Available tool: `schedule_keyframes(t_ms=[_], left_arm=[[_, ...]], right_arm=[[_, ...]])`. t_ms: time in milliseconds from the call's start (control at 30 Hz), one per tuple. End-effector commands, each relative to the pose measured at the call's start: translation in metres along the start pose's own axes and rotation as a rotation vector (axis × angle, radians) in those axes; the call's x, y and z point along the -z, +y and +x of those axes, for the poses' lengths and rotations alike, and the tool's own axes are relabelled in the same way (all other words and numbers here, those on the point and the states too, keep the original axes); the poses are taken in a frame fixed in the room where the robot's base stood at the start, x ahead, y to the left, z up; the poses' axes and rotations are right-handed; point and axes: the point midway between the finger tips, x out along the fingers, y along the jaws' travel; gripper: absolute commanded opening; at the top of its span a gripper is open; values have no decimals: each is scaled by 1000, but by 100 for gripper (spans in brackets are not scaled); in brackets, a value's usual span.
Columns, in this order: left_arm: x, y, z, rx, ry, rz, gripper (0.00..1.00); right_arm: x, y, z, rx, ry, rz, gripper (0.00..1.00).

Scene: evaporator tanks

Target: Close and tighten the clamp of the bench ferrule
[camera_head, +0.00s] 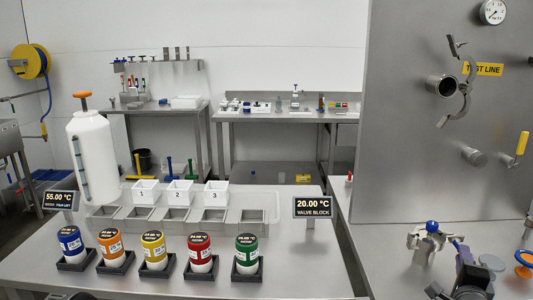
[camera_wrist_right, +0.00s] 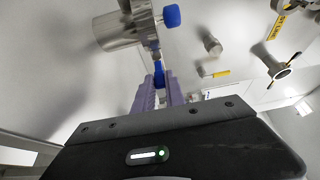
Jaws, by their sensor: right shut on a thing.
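The bench ferrule (camera_head: 422,245) is a short metal cylinder low at the right of the head view, with its metal clamp around it. It also shows as a shiny cylinder (camera_wrist_right: 118,30) in the right wrist view. A blue knob (camera_head: 432,227) sits on top of the clamp, also in the wrist view (camera_wrist_right: 172,16). My right gripper (camera_head: 459,245) reaches in from the lower right. Its lavender fingers (camera_wrist_right: 160,85) are shut on a blue part of the clamp (camera_wrist_right: 158,70). How far the clamp is closed is hard to tell. My left gripper is not in view.
A steel panel (camera_head: 410,130) stands behind the ferrule, with an open clamp on the test line port (camera_head: 440,86) and a yellow-handled valve (camera_head: 522,144). A blue-rimmed disc (camera_head: 490,262) and an orange ring (camera_head: 523,258) lie close at the right. Colored jars (camera_head: 153,250) stand at the left.

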Motion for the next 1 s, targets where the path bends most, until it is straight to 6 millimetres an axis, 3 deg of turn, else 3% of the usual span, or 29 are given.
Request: schedule_keyframes(t_ms=[400,1000], left_arm=[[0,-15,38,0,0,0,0],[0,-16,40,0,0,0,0]], right_arm=[[10,2,4,6,-156,-1,0],[16,-1,7,6,-227,-2,0]])
